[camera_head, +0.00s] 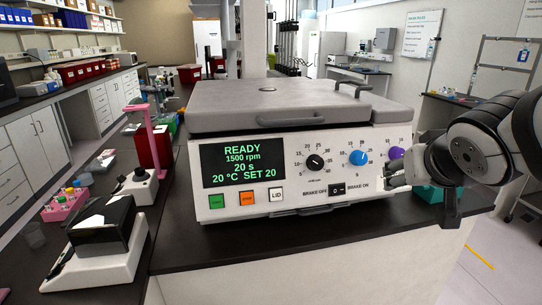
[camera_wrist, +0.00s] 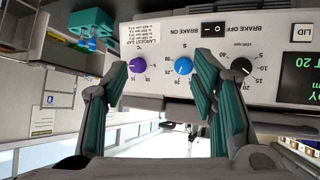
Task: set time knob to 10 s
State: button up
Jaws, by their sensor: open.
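The cell processor (camera_head: 290,150) stands on the dark bench, its display (camera_head: 242,167) reading READY, 1500 rpm, 20 s, 20 °C SET 20. The blue time knob (camera_head: 358,157) is the middle of three dials. In the upside-down wrist view the blue knob (camera_wrist: 183,65) is marked "s" and lies between my fingers, nearer the right one. My gripper (camera_head: 398,176) is at the right end of the front panel. Its teal-padded fingers are spread in the wrist view (camera_wrist: 163,88), with nothing held. Finger contact with the panel cannot be told.
The black rpm knob (camera_head: 315,162) and the purple knob (camera_head: 396,153) flank the blue one. The brake switch (camera_head: 338,189), LID button (camera_head: 277,194), and green and orange buttons lie below. A grey lid (camera_head: 215,113) covers the top. Lab items crowd the bench at left.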

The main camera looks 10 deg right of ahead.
jog(key=w+d+t, duration=0.2)
jog(key=w+d, duration=0.2)
jog(key=w, duration=0.1)
jog(key=n+t+y+b, duration=0.1)
jog(key=t+y+b, duration=0.1)
jog(key=y+b, duration=0.35)
send_near(362, 160)
jog(key=shift+h, duration=0.35)
jog(key=x, duration=0.9)
jog(key=shift+w+a+b, duration=0.1)
jog(key=shift+a+b, duration=0.15)
jog(key=shift+b, duration=0.05)
jog(key=c, duration=1.2)
